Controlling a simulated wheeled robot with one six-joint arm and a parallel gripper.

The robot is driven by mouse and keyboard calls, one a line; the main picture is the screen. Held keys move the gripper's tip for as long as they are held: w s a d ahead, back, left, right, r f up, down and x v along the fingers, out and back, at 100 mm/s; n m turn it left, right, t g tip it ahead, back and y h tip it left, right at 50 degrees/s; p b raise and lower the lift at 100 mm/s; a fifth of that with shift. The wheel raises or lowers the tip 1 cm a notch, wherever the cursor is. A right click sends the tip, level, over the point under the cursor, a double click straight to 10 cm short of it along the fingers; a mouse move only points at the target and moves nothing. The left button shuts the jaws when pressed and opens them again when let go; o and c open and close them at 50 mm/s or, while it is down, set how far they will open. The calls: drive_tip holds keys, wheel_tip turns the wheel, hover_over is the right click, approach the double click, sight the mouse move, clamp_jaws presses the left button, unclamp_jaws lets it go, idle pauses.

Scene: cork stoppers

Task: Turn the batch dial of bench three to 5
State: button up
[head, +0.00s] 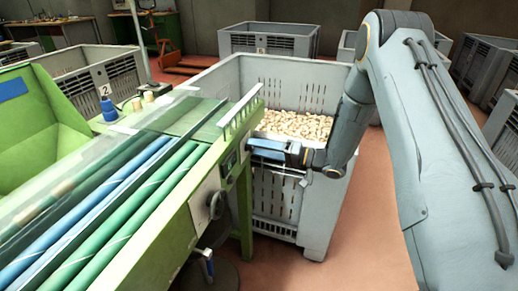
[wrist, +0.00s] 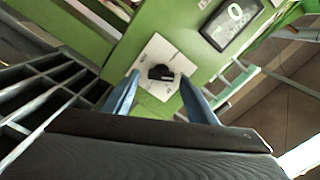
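In the wrist view a black dial knob (wrist: 160,73) sits on a white square plate (wrist: 165,52) on the green bench side. The marks around it are too small to read. A dark display (wrist: 232,22) beside the plate shows 0. My gripper (wrist: 160,80) is open, with one blue finger on each side of the knob; I cannot tell if they touch it. In the head view my gripper (head: 252,150) reaches left to the end of the green bench (head: 165,225). No bench number three is readable.
A grey crate (head: 325,205) of corks stands close behind and under my gripper. A black handwheel (head: 216,205) sticks out from the bench, nearer than the dial. A plate reading 2 (head: 105,90) stands at the left. Red floor (head: 370,250) is clear at front right.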

drive_tip(key=v, duration=0.7)
drive_tip(key=shift+s+d+b, duration=0.15)
drive_tip(key=shift+d+b, duration=0.15)
drive_tip(key=shift+b, duration=0.15)
